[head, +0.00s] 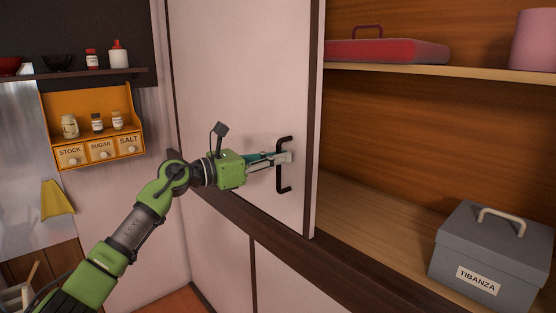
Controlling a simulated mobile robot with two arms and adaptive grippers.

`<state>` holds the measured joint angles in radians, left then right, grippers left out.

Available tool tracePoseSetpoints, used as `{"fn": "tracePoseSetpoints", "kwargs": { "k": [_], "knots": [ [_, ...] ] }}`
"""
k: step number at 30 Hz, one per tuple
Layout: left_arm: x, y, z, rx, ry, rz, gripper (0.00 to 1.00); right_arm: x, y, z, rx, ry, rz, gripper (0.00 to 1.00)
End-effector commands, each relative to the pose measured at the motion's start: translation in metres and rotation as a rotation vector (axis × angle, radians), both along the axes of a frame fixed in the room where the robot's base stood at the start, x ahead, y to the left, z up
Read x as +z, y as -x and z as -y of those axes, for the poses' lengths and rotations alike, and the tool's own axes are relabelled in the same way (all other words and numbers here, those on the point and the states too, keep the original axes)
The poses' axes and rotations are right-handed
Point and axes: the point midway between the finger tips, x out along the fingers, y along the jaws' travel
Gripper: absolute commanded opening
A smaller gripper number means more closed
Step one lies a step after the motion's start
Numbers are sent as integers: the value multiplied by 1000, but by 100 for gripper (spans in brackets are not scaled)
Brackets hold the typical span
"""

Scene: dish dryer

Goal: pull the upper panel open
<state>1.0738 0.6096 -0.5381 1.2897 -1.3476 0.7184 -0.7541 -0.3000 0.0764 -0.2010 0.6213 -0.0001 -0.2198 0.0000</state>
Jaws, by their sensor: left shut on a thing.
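The upper panel (235,75) is a pale sliding-type door with dark edges, in the upper middle of the head view. Its black bar handle (285,184) stands upright near the panel's right edge. My left gripper (286,158) is shut on the handle at its upper part. To the right of the panel the cupboard (400,130) stands open and its wooden inside shows. What lies behind the panel is hidden. My right gripper is not in view.
A shelf (470,70) inside holds a red case (390,52) and a pink container (535,40). A grey box (490,255) labelled TIBANZA sits on the cupboard floor. An orange spice rack (95,130) and a dark shelf (75,73) are on the left wall.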

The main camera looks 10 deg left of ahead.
Motion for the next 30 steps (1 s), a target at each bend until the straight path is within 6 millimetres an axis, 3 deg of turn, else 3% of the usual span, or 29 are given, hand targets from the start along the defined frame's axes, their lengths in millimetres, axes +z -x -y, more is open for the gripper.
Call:
{"fn": "tracePoseSetpoints", "kwargs": {
  "k": [15, 16, 17, 30],
  "knots": [
    [-1, 0, 0, -1, -2, -2, 0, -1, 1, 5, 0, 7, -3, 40],
    [-1, 0, 0, -1, -2, -2, 16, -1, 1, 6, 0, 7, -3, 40],
    [-1, 0, 0, -1, -2, -2, 24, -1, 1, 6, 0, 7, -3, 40],
    [-2, 4, -5, 0, -2, -3, 25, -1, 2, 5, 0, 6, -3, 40]
  ]
}}
